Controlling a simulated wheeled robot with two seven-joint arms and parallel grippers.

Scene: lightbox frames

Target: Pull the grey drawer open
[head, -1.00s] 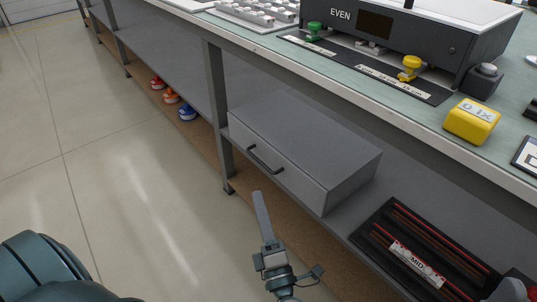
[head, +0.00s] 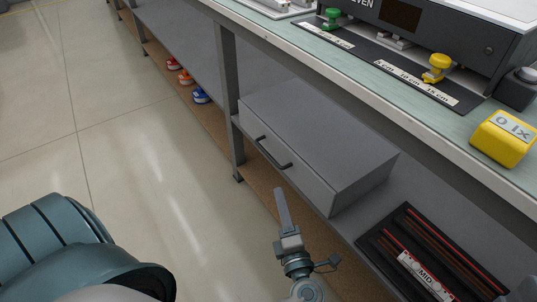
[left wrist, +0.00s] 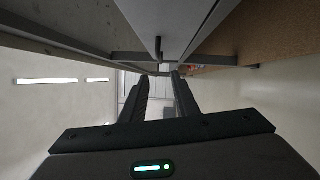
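The grey drawer (head: 310,170) sits in a box unit on the shelf under the bench, and it looks closed. Its dark bar handle (head: 273,155) is on the front face. My left gripper (head: 281,195) is just below and in front of the handle, apart from it; only one finger shows clearly in the head view. In the left wrist view my left gripper's fingers (left wrist: 162,80) are apart with nothing between them. A dark bar that looks like the handle (left wrist: 158,46) shows beyond the fingertips, above them in the picture. My right gripper is not in view.
A bench leg (head: 228,100) stands left of the drawer. A black tray (head: 408,210) with red-edged strips lies on the shelf to the right. The floor (head: 140,150) in front is clear.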

